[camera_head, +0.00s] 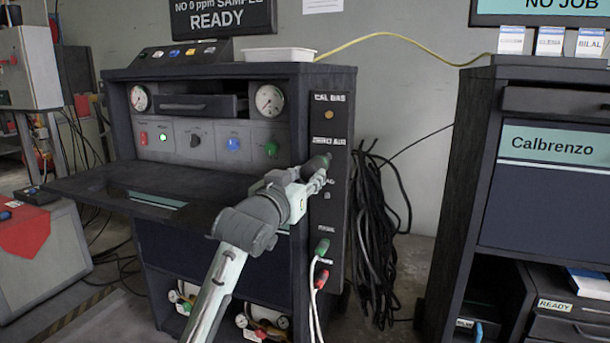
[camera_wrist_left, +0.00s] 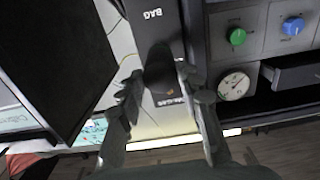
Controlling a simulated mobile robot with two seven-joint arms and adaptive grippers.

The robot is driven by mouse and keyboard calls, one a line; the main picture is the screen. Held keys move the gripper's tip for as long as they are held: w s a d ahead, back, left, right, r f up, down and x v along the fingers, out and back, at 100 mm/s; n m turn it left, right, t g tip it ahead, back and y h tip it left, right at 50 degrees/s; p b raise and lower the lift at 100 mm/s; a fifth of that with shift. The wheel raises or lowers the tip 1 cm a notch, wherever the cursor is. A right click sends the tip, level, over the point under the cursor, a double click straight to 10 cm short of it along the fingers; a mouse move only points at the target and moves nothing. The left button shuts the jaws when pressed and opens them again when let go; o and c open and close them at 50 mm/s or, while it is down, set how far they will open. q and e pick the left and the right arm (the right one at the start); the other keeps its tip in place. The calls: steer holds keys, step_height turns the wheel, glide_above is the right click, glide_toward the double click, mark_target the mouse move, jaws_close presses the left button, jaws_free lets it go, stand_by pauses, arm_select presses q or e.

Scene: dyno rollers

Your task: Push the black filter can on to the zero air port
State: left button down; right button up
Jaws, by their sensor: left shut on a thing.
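My left gripper (camera_head: 318,175) is at the right-hand port panel (camera_head: 330,215) of the dark cabinet, just below the "ZERO AIR" label (camera_head: 329,141). It is shut on the black filter can (camera_head: 319,162), whose dark end points at the panel. In the left wrist view the can (camera_wrist_left: 159,68) sits between the two fingers of the gripper (camera_wrist_left: 160,84), in front of the panel strip. The zero air port itself is hidden behind the can and gripper. I cannot tell whether the can touches the port. My right gripper is not in view.
The "CAL GAS" port (camera_head: 329,115) is above. Green (camera_head: 322,247) and red (camera_head: 321,279) hose connectors are below. Black cables (camera_head: 375,235) hang right of the panel. A fold-out shelf (camera_head: 110,185) juts out left of my arm. A second cabinet (camera_head: 465,190) stands at right.

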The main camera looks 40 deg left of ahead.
arm_select(q)
steer(key=shift+w+r+p, duration=0.1)
steer(key=shift+w+p, duration=0.1)
steer(key=shift+p, duration=0.35)
stand_by(0.9)
steer(key=shift+w, duration=0.1)
steer(key=shift+a, duration=0.1)
steer(key=shift+w+p, duration=0.35)
steer(key=c, duration=1)
jaws_free()
steer(key=shift+o, duration=0.2)
